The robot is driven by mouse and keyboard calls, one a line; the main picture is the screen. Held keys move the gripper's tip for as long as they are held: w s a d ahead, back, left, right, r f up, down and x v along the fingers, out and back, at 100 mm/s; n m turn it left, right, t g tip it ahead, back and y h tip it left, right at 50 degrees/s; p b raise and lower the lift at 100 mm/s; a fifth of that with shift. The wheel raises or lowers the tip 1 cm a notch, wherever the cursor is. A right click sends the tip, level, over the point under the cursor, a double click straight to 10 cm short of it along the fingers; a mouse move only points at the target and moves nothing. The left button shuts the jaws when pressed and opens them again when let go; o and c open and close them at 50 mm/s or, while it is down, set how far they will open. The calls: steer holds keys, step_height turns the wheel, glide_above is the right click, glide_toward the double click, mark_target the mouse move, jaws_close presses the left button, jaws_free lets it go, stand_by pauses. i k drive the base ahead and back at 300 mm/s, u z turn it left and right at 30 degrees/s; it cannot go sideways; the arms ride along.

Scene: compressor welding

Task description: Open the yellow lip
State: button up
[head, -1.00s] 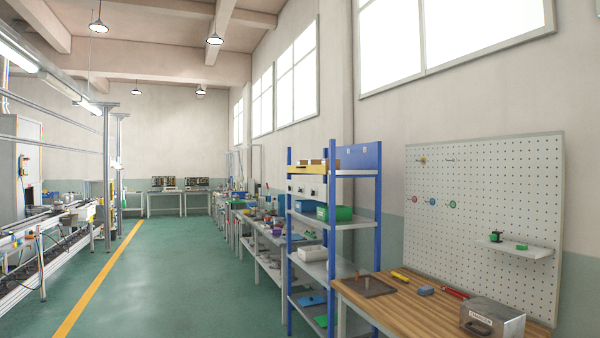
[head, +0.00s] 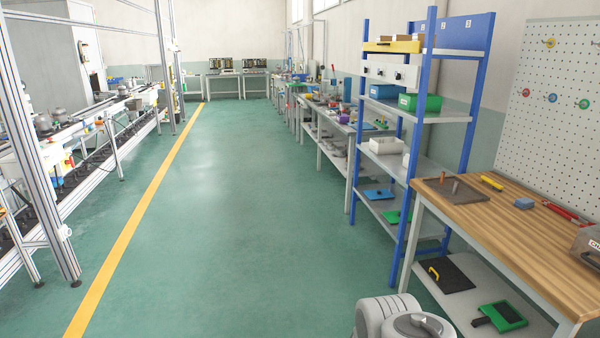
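A yellow lip-like bar (head: 392,47) runs along the front of the top of the blue shelf rack (head: 463,75) in the head view. Below it sits a white panel (head: 390,73) with dark knobs. The yellow bar looks level and flush with the rack front. Whether it is hinged cannot be made out. A grey and white rounded part of my own arm shows at the bottom edge, well below and in front of the rack. My gripper is not in view.
A wooden workbench (head: 520,215) stands right of the rack, with a grey metal box (head: 589,247) at its right end. A conveyor line (head: 75,140) runs along the left. The green floor (head: 240,220) between is clear, with a yellow line (head: 140,222).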

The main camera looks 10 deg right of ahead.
mark_target(405, 46)
steer(key=z, duration=0.4)
steer(key=i, duration=2.65)
steer(key=u, duration=0.15)
steer(key=i, duration=1.95)
steer(key=u, duration=0.35)
